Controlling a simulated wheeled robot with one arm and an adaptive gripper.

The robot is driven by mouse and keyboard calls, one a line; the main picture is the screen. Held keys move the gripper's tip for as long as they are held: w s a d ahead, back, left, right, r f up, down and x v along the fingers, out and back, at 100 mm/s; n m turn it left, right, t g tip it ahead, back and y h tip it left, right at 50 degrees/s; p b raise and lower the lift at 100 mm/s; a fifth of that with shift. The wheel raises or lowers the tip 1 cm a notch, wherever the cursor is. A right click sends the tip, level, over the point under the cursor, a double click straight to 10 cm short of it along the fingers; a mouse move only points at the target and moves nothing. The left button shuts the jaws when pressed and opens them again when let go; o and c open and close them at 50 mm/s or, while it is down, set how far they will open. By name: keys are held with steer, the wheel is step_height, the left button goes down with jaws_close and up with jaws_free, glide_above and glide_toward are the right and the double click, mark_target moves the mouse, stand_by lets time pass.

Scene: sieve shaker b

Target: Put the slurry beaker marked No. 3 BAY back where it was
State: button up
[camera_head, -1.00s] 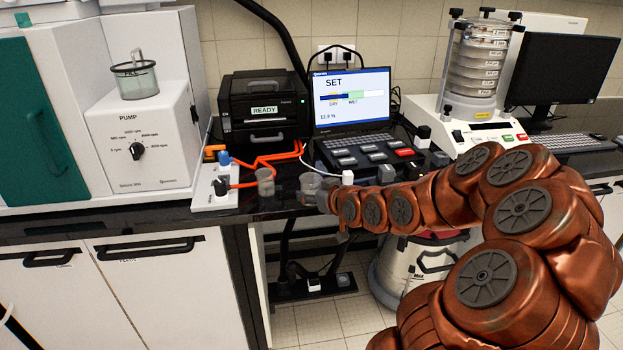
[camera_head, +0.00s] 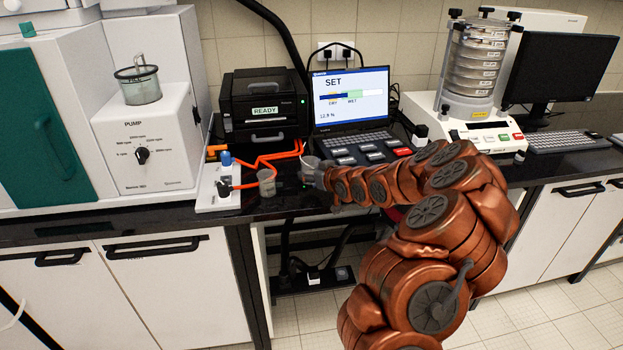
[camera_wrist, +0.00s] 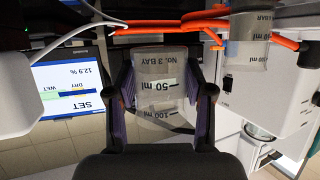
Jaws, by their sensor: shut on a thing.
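The clear beaker marked No. 3 BAY (camera_wrist: 158,64) sits between the two fingers of my gripper (camera_wrist: 160,92) in the wrist view, its marking and scale lines facing the camera. In the head view the held beaker (camera_head: 309,164) is at the front of the bench, left of the keypad. My gripper (camera_head: 320,177) is shut on it, coming from the right. I cannot tell whether its base touches the bench. A second beaker (camera_head: 267,184) stands apart to its left; it also shows in the wrist view (camera_wrist: 250,50), its marking only partly readable.
A white valve block (camera_head: 218,190) with orange tubing (camera_head: 268,160) lies left of the beakers. A screen (camera_head: 351,100) reading SET, 12.9 %, stands behind the keypad (camera_head: 368,150). Another beaker (camera_head: 138,84) sits on the pump (camera_head: 150,145). The black bench edge (camera_head: 290,208) is close in front.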

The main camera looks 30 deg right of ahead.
steer(key=shift+f+p, duration=0.5)
steer(key=shift+f, duration=1.3)
steer(key=shift+f, duration=0.1)
steer(key=o, duration=1.2)
steer(key=shift+b+v, duration=2.15)
steer(key=shift+v, duration=3.85)
